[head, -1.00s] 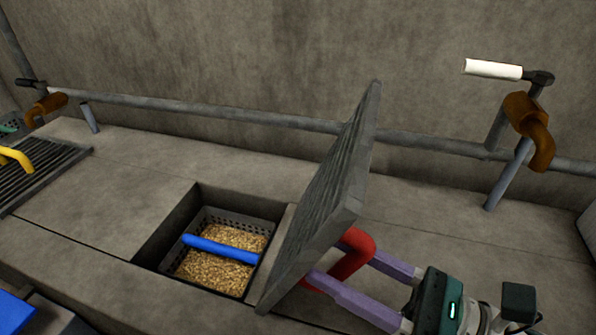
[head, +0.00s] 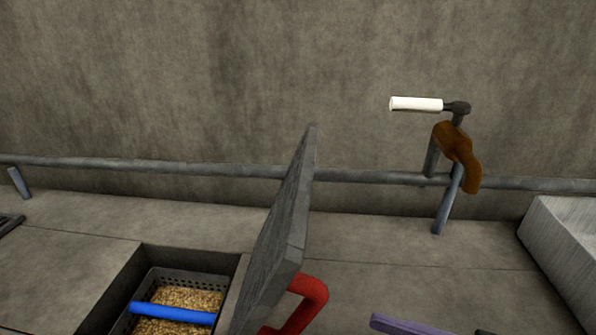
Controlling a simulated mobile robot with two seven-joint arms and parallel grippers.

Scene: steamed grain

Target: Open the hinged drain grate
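The hinged drain grate (head: 277,230) is a grey slab standing steeply raised at the right edge of a square pit, leaning to the right at its top. Its red handle (head: 314,293) sticks out on the right side. The pit is uncovered and holds a dark perforated basket (head: 153,282) of grain (head: 190,299) with a blue bar handle (head: 172,313). A purple finger of my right gripper (head: 400,325) shows at the bottom edge, apart from the red handle; the rest of it is cut off. My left gripper is out of view.
A grey metal block (head: 566,250) stands at the far right.

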